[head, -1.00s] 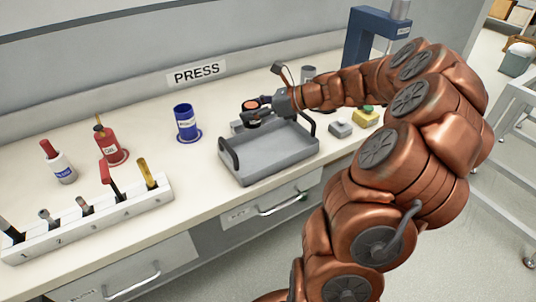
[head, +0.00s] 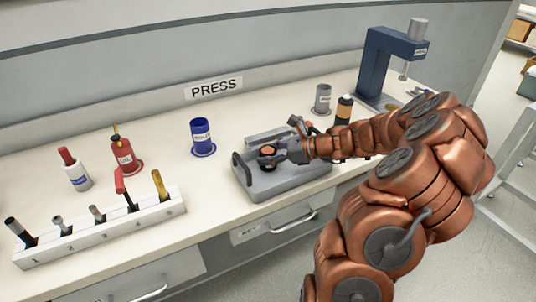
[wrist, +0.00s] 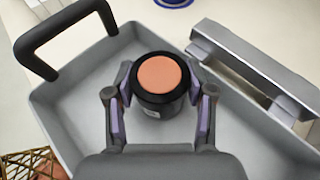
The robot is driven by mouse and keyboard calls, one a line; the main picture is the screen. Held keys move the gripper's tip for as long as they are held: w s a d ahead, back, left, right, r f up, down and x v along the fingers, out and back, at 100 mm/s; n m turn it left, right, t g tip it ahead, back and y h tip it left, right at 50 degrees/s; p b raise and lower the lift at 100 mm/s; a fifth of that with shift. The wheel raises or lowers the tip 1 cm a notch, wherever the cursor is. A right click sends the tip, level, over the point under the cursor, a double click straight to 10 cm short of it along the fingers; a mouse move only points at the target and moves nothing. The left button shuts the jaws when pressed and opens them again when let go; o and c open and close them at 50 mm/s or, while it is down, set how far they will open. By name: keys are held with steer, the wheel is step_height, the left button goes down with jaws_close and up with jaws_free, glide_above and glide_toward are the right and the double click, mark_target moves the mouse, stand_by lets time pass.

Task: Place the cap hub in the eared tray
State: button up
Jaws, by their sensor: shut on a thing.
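The cap hub is a short black cylinder with an orange top; it shows in the head view (head: 267,151) and in the wrist view (wrist: 160,79). My gripper (wrist: 160,95) is shut on it, one finger on each side; the gripper also shows in the head view (head: 280,153). The eared tray (head: 290,186) is grey with raised black handles at its ends. In the wrist view, the tray (wrist: 75,100) lies under the hub, and the hub is within its outline. I cannot tell whether the hub touches the tray floor.
A long grey metal piece (wrist: 250,65) lies by the tray's back edge. A blue cup (head: 201,137), red bottle (head: 123,156) and white bottle (head: 76,173) stand to the left, behind a numbered tool rack (head: 105,225). A grey cup (head: 322,99) and blue press (head: 385,65) stand behind right.

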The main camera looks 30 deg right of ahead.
steer(key=o, duration=1.4)
steer(key=shift+o, duration=0.2)
steer(key=shift+d, duration=0.1)
steer(key=v, duration=1.2)
steer(key=shift+r, duration=0.1)
